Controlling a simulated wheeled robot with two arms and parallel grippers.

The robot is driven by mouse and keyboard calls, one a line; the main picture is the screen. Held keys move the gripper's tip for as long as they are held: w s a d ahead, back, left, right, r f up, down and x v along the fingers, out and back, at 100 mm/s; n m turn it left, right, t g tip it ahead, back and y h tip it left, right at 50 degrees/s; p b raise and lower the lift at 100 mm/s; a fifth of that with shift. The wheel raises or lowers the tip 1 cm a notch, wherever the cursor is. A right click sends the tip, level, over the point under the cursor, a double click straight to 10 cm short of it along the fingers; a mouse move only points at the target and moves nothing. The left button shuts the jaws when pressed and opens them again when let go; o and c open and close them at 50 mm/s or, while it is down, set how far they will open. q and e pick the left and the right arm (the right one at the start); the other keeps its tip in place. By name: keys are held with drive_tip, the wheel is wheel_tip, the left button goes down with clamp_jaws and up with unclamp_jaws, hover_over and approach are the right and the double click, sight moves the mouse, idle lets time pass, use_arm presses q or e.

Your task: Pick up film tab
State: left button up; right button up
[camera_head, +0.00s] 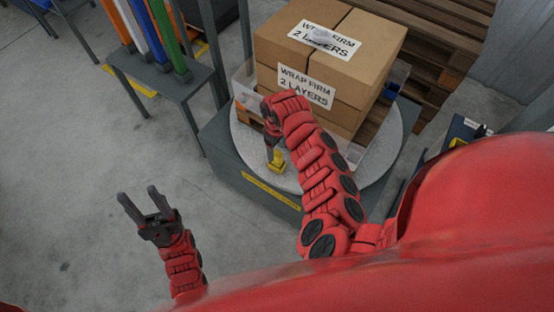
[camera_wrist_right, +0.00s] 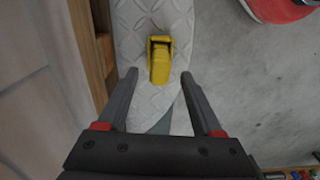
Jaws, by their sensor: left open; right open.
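A small yellow tab-like piece (camera_head: 276,160) lies on the grey turntable (camera_head: 377,168), near its front edge, in front of the boxed load. In the right wrist view the yellow piece (camera_wrist_right: 160,60) is upright in the picture, centred between the fingertips on the patterned metal plate. My right gripper (camera_head: 271,143) is open and points down at it; I see no finger closed on it, and the exact height gap is hard to tell. My left gripper (camera_head: 138,193) is open and empty over bare floor, left of the turntable.
A cardboard carton (camera_head: 335,60) with "WRAP FIRM 2 LAYERS" labels stands on the turntable. A rack with coloured posts (camera_head: 165,80) stands at the left. The floor (camera_head: 90,165) at the left is clear.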

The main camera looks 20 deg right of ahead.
drive_tip(key=shift+f+b, duration=0.4)
drive_tip(key=shift+f, duration=2.15)
clamp_jaws()
